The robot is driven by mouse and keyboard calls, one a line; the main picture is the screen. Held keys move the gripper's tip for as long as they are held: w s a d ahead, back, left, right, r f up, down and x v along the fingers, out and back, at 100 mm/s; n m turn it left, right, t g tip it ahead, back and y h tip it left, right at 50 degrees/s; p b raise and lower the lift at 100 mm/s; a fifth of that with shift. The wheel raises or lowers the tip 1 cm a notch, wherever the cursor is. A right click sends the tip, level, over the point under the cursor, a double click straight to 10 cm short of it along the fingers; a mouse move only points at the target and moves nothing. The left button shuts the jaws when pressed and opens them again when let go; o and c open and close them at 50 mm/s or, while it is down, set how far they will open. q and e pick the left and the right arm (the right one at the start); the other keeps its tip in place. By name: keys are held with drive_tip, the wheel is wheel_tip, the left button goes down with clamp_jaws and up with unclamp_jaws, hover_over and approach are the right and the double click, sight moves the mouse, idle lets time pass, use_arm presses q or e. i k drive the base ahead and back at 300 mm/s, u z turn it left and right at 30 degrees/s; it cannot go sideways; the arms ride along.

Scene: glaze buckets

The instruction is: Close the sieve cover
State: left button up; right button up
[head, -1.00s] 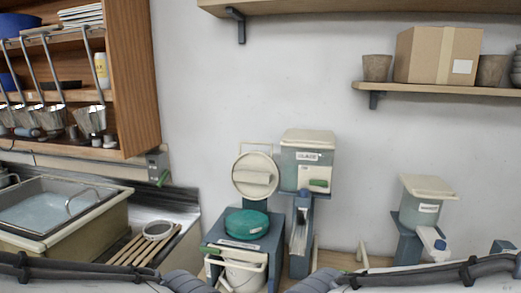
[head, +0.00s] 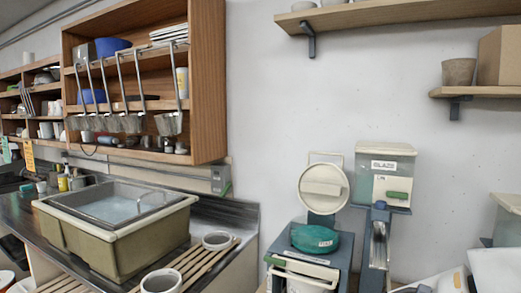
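The round cream cover (head: 323,188) stands raised and upright, its disc facing me, behind a green round piece (head: 314,238) with a label. I take the cover to be the sieve cover. The green piece sits on top of a blue-grey stand (head: 340,255), below and in front of the cover. A pale bucket (head: 300,284) shows partly inside the stand, cut off by the bottom edge. Neither of my grippers shows in the head view.
A glaze container (head: 385,175) stands right of the cover on a blue-grey post. A sink basin (head: 120,225) and a slatted wooden rack (head: 195,262) with bowls are to the left. White shapes at the lower right are cut off and unclear.

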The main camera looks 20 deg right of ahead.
sight(327, 173)
drive_tip(key=u, duration=0.75)
drive_tip(key=i, duration=1.5)
drive_tip(key=z, duration=1.85)
